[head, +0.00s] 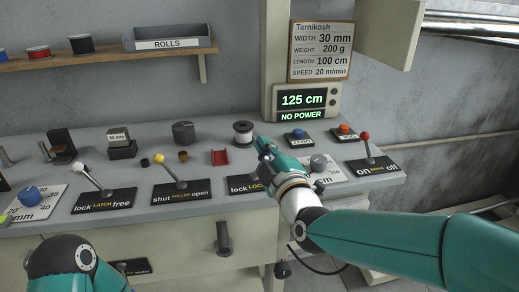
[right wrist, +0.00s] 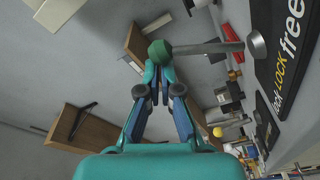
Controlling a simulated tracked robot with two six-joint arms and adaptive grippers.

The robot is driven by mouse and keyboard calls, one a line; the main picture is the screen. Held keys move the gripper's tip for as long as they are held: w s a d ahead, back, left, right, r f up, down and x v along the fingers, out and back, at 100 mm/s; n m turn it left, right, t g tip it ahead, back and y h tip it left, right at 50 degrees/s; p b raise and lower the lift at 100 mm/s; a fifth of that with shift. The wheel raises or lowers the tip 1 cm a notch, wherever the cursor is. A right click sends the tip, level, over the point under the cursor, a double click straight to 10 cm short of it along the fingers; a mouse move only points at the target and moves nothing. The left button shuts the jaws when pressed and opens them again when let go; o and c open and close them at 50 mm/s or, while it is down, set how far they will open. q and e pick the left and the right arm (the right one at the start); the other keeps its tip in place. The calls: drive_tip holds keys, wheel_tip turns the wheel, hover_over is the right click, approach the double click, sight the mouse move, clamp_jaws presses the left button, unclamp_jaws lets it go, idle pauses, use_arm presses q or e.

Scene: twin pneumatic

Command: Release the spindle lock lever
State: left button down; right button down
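The spindle lock lever's plate (head: 240,186), black with "lock" and "LOCK" legible, lies on the bench in the head view; my right gripper and arm hide its "free" end and the lever. In the right wrist view the lever is a grey rod (right wrist: 205,47) with a green ball knob (right wrist: 160,52), standing out from the plate (right wrist: 283,55). I cannot tell clearly which end it leans to. My right gripper (head: 262,145) has its fingertips (right wrist: 160,75) drawn together at the green knob, with no clear grip around it. My left gripper is out of view.
A latch lever (head: 93,180) and a yellow-knobbed roller lever (head: 172,171) stand to the left. A grey knob (head: 318,163) and red-knobbed power lever (head: 367,146) are right. The display (head: 302,101) reads "NO POWER".

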drive_tip(key=shift+w+d, duration=0.1)
drive_tip(key=shift+d, duration=0.1)
drive_tip(key=shift+a+r+p, duration=0.3)
drive_tip(key=shift+a+p, duration=0.05)
drive_tip(key=s, duration=0.9)
drive_tip(key=shift+s+d+r+p, duration=0.25)
drive_tip(key=shift+r+p, duration=0.05)
drive_tip(key=shift+p, duration=0.05)
